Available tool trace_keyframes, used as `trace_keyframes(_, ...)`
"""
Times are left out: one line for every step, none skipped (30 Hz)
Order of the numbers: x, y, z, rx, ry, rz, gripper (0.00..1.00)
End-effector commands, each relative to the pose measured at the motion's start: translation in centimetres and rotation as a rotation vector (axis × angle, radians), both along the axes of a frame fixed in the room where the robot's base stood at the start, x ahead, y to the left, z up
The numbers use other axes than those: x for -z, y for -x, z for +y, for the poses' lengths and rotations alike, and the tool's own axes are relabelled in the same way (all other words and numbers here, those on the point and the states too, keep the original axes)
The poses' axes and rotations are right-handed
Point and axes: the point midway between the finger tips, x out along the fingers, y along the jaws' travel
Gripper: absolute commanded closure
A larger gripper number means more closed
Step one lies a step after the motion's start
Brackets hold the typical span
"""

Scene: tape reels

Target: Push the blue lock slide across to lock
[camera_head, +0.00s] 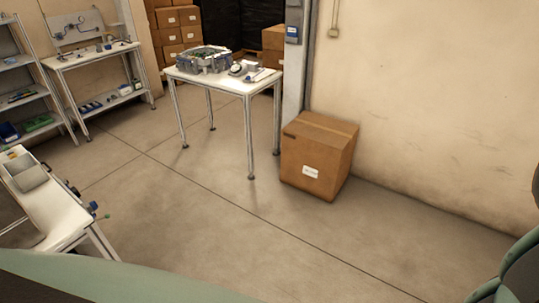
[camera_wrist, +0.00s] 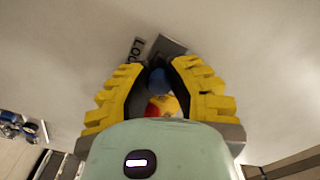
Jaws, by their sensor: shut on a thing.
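My gripper (camera_wrist: 161,68) shows in the wrist view, with yellow ribbed fingers over a pale surface. It is shut on a small blue piece (camera_wrist: 157,79), which looks like the blue lock slide; the fingers cover most of it. A dark label (camera_wrist: 137,48) with partly readable lettering lies just beyond the left fingertip. A grey strip (camera_wrist: 168,45) lies beyond the tips. A red and yellow item (camera_wrist: 162,106) shows between the fingers, below the blue piece. My gripper is not visible in the head view, and I cannot make out the slide there.
In the head view a white table (camera_head: 240,83) bears a grey crate (camera_head: 204,59) of parts. A cardboard box (camera_head: 318,158) stands on the floor beside it. A white bench (camera_head: 50,205) is at the lower left, with shelves behind. The middle floor is clear.

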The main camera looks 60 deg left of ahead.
Motion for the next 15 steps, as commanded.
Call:
trace_keyframes(0.0, 0.0, 0.0, -0.001, -0.001, 0.000, 1.00)
trace_keyframes(0.0, 0.0, 0.0, -0.001, -0.001, 0.000, 1.00)
trace_keyframes(0.0, 0.0, 0.0, -0.001, -0.001, 0.000, 1.00)
trace_keyframes(0.0, 0.0, 0.0, -0.001, -0.001, 0.000, 1.00)
trace_keyframes(0.0, 0.0, 0.0, -0.001, -0.001, 0.000, 1.00)
trace_keyframes(0.0, 0.2, -0.1, 0.001, -0.001, 0.000, 1.00)
trace_keyframes(0.0, 0.4, -0.2, 0.001, -0.001, 0.002, 1.00)
trace_keyframes(0.0, 0.7, -0.4, 0.003, 0.000, 0.001, 1.00)
trace_keyframes(0.0, 1.2, -0.6, 0.004, -0.001, 0.000, 1.00)
trace_keyframes(-0.1, 1.7, -0.7, 0.006, 0.000, 0.001, 1.00)
trace_keyframes(0.0, 2.1, -0.9, 0.006, 0.000, 0.002, 1.00)
trace_keyframes(0.0, 2.4, -1.0, 0.006, 0.000, 0.001, 1.00)
trace_keyframes(0.0, 2.5, -1.1, 0.004, -0.002, 0.001, 1.00)
trace_keyframes(0.1, 2.6, -1.1, 0.003, -0.002, 0.001, 1.00)
trace_keyframes(0.1, 2.5, -1.1, 0.003, -0.002, 0.000, 1.00)
